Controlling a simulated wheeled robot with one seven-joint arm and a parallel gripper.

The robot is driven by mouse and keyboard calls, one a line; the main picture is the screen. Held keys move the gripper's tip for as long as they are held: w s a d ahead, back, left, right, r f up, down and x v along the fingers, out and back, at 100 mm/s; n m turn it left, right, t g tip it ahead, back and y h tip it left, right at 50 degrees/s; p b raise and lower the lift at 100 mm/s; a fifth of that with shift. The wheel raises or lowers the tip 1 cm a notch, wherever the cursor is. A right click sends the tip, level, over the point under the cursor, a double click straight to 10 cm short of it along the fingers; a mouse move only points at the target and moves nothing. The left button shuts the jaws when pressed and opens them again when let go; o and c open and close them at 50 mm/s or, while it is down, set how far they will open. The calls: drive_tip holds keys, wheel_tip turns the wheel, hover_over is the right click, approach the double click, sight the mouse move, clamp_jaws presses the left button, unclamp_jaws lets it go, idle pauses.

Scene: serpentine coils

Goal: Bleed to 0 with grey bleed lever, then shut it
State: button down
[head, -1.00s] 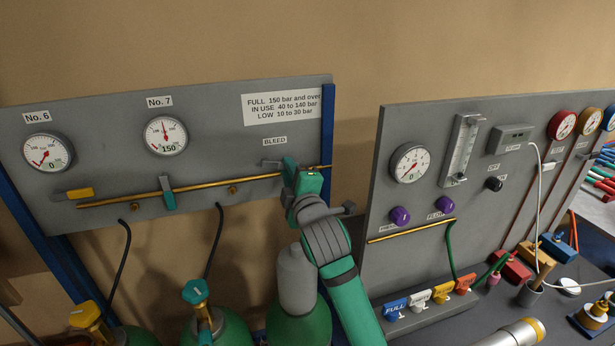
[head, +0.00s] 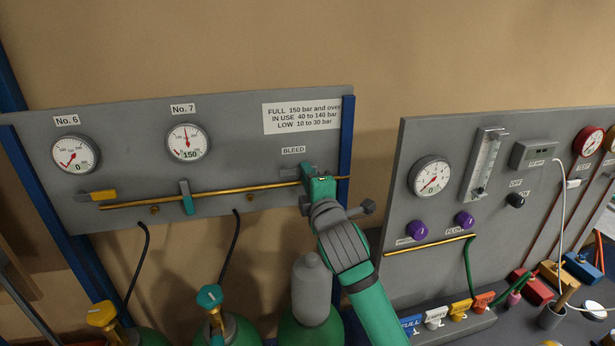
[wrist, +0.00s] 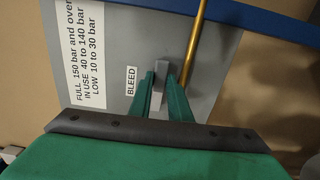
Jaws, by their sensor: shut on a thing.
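The grey bleed lever (wrist: 161,75) is between my gripper's fingers in the wrist view, beside the brass pipe (wrist: 194,55) and below the BLEED label (wrist: 131,80). My gripper (head: 309,172) is shut on it at the right end of the left panel. In the head view my fingers hide much of the lever. The No. 7 gauge (head: 187,142) reads 150, its needle pointing about straight up. The No. 6 gauge (head: 75,154) reads 0.
A yellow lever (head: 102,195) and a teal lever (head: 186,198) sit on the same pipe to the left. A blue post (head: 346,140) stands just right of my gripper. Gas cylinders (head: 312,290) stand below. A second panel (head: 440,140) is to the right.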

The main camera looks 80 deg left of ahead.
drive_tip(key=c, duration=1.6)
unclamp_jaws()
drive_tip(key=shift+c, duration=0.2)
drive_tip(key=d, duration=1)
drive_tip(key=shift+d, duration=0.35)
drive_tip(key=shift+w, duration=0.1)
